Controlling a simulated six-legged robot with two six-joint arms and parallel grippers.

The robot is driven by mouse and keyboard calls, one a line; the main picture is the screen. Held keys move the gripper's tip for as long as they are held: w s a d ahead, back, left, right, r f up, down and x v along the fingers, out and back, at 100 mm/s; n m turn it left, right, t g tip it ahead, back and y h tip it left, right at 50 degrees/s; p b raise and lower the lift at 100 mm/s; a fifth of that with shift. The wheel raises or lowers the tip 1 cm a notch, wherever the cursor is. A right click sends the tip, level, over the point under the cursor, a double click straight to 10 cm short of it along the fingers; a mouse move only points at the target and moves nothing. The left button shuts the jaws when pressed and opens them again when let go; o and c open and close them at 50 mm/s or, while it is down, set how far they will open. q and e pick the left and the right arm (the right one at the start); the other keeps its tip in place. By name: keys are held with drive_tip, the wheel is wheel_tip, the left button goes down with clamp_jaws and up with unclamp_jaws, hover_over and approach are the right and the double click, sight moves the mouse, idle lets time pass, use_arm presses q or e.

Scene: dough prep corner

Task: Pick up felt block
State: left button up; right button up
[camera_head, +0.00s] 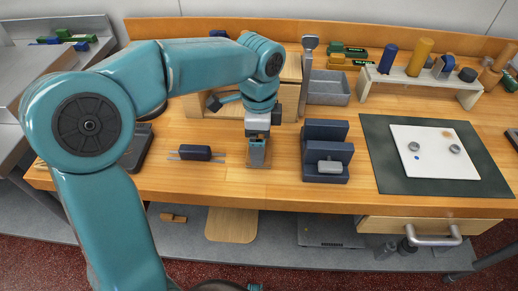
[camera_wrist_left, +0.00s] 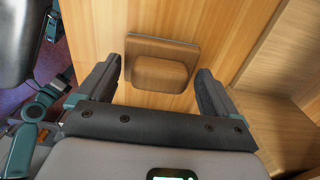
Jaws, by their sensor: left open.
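A rounded brown block (camera_wrist_left: 160,74) lies on a thin square brown plate (camera_wrist_left: 134,42) on the wooden bench. It sits between the fingers of my left gripper (camera_wrist_left: 156,72) in the wrist view, with a gap at both sides. I cannot tell from its surface whether it is felt. In the head view my left gripper (camera_head: 258,152) points down at the bench's middle, close above the plate (camera_head: 258,166), and hides most of the block. The left gripper is open. My right gripper is not in view.
A dark stepped holder (camera_head: 322,140) with a grey block (camera_head: 330,167) stands to the right. A dark bar (camera_head: 195,153) lies to the left. A wooden shelf box (camera_head: 196,104) is behind. A green mat (camera_head: 385,165) with a white board (camera_head: 432,170) lies further right.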

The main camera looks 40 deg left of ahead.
use_arm(q)
drive_tip(key=c, duration=1.1)
wheel_tip(320, 180, up, 20)
drive_tip(key=p, duration=0.5)
